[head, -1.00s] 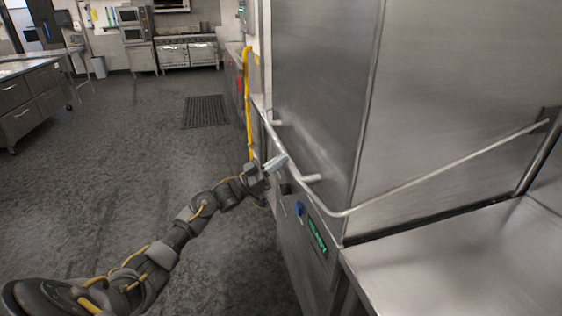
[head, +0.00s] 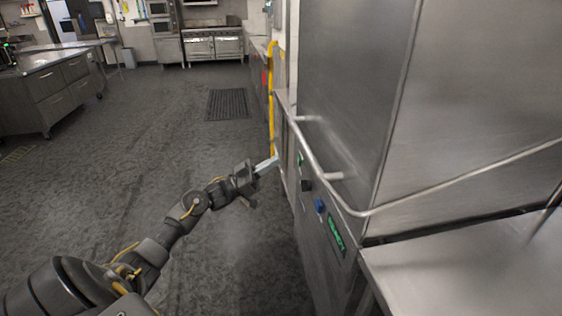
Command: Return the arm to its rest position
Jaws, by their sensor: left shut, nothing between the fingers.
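My left arm comes in from the lower left and stretches forward over the dark floor. Its gripper (head: 267,164) is shut and empty, with pale fingers pointing right toward the front of the steel machine (head: 345,90). I cannot tell the exact gap to the panel. My right gripper is not in view.
A steel counter (head: 470,275) joins the machine at the right. A yellow pipe (head: 271,95) stands beyond the gripper. A drawer bench (head: 60,90) is far left, and ovens (head: 215,45) stand at the back. The floor (head: 130,150) left of the arm is clear.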

